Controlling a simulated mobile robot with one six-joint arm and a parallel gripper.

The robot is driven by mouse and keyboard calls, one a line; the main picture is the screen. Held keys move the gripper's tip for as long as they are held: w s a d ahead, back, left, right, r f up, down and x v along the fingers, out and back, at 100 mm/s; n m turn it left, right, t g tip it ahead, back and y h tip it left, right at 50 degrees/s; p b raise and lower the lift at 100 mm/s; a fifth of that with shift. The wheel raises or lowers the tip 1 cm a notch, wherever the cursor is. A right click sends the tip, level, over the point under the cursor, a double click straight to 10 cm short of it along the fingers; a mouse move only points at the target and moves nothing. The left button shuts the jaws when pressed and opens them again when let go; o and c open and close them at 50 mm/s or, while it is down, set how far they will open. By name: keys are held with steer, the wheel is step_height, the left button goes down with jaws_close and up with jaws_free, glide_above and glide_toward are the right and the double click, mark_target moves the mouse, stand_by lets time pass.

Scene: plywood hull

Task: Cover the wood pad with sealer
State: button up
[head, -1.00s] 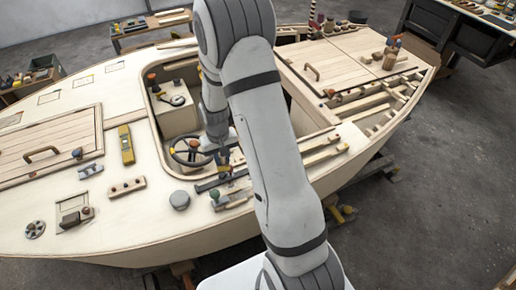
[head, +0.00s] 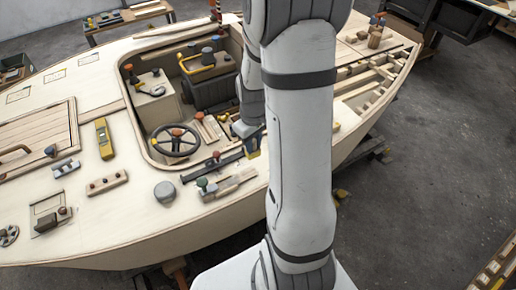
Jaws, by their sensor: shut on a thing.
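My gripper (head: 251,136) is at the near right edge of the cockpit, partly hidden by my arm. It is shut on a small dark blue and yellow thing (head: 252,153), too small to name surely. A square outlined pale wood pad (head: 46,199) lies on the near left deck, with a dark brown block on its lower part. Smaller outlined pale patches (head: 55,76) lie on the far left deck. I cannot tell which pad is the task's. A grey round lidded pot (head: 165,191) stands on the near deck; whether it holds sealer cannot be told.
The open cockpit holds a steering wheel (head: 175,142) and a black and yellow unit (head: 207,80). A yellow level (head: 104,139), a knobbed wood strip (head: 107,183) and a green-knobbed tool (head: 228,183) lie on the deck. Open ribs (head: 375,75) are at right.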

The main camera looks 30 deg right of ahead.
mark_target(256, 156)
steer(key=shift+s+d+f, duration=0.25)
steer(key=shift+s, duration=0.05)
steer(key=shift+f+b, duration=2.1)
steer(key=shift+f, duration=0.65)
steer(key=shift+f+b, duration=0.9)
steer(key=shift+f, duration=0.15)
steer(key=shift+a+r, duration=0.15)
steer(key=shift+a, duration=1.75)
steer(key=shift+s+a+f+b, duration=0.15)
steer(key=shift+a+b, duration=0.15)
steer(key=shift+a, duration=1.55)
steer(key=shift+s+a+f+b, duration=0.1)
steer(key=shift+a+b, duration=0.15)
steer(key=shift+a, duration=1.6)
steer(key=shift+o, duration=0.3)
steer(key=shift+a+r, duration=0.15)
steer(key=shift+a, duration=1.2)
steer(key=shift+d+r, duration=0.1)
steer(key=shift+d, duration=0.1)
steer(key=shift+c, duration=0.6)
